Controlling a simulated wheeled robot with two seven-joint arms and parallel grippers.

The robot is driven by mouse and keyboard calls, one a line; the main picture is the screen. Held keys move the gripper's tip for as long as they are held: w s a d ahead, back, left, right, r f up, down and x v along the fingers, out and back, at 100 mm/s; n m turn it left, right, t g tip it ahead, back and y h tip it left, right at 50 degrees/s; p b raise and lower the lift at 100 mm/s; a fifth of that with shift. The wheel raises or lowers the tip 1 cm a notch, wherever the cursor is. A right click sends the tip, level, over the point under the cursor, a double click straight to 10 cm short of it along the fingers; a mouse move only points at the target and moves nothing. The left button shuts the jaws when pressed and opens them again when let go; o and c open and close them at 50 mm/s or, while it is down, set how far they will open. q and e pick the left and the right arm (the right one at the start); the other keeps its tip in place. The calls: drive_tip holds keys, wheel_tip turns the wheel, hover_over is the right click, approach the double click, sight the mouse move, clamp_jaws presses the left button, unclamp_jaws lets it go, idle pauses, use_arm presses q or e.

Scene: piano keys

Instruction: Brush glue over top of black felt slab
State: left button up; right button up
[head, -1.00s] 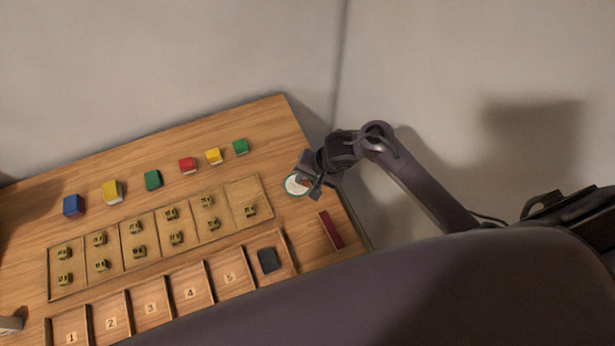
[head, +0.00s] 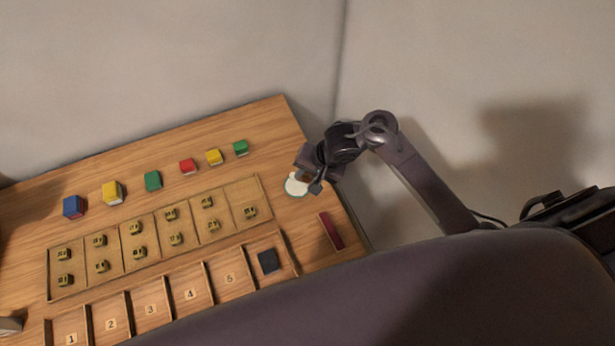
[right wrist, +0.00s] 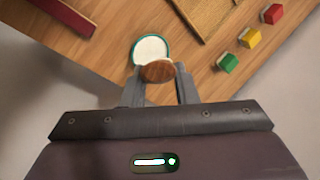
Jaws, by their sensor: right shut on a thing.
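The black felt slab (head: 269,260) lies flat in the right-end compartment of the numbered wooden tray. A round dish of white glue with a teal rim (head: 296,187) stands near the table's right edge. My right gripper (head: 311,178) is at the dish, shut on the brush. The brush's brown wooden handle (right wrist: 158,71) shows end-on between the fingers in the right wrist view, overlapping the edge of the glue dish (right wrist: 150,47). The bristles are hidden, so I cannot tell whether they touch the glue.
A divided wooden board (head: 238,190) holds several small yellowish pieces. Several coloured cubes (head: 153,180) stand in a row behind. The table's right edge is close to the dish.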

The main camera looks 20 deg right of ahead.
drive_tip(key=shift+r, duration=2.05)
